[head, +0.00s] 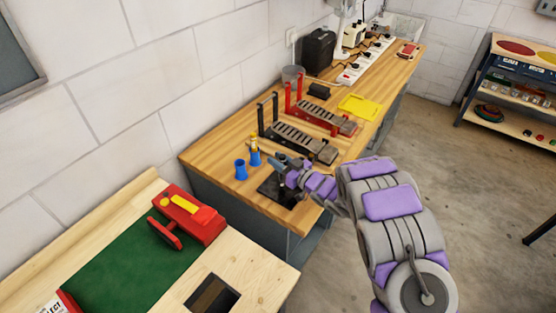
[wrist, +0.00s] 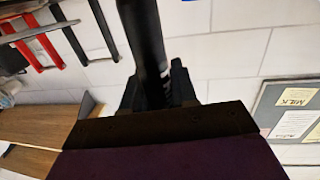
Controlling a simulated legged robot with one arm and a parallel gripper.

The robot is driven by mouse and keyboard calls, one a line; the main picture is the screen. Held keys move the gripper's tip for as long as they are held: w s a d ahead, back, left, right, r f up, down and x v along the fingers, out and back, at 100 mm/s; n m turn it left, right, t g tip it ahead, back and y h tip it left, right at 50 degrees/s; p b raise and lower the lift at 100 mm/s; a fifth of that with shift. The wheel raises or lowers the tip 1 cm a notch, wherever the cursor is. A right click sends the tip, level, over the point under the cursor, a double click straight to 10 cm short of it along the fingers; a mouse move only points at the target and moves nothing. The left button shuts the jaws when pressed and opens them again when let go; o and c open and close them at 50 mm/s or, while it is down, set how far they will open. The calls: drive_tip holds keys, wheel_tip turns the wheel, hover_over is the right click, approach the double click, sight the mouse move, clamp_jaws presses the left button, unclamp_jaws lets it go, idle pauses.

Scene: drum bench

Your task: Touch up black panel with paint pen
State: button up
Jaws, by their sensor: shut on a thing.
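A black panel (head: 272,190) lies on the near end of the wooden bench, partly hidden by my gripper and arm. My gripper (head: 284,168) is just above or beside the panel; I cannot tell if anything touches it. In the wrist view my gripper (wrist: 158,92) is shut on a dark cylindrical paint pen (wrist: 146,38) with small light lettering. The pen's tip is not clear in either view. Two blue cups stand to the left of the gripper: one blue cup (head: 241,170) looks empty, and the other blue cup (head: 255,159) holds a yellow item (head: 254,143).

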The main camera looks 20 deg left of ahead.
drive_tip(key=shift+f, duration=0.3)
idle(0.9)
wheel_tip(320, 180, up, 5)
drive_tip(key=p, duration=0.3)
idle(0.6)
idle(0.4)
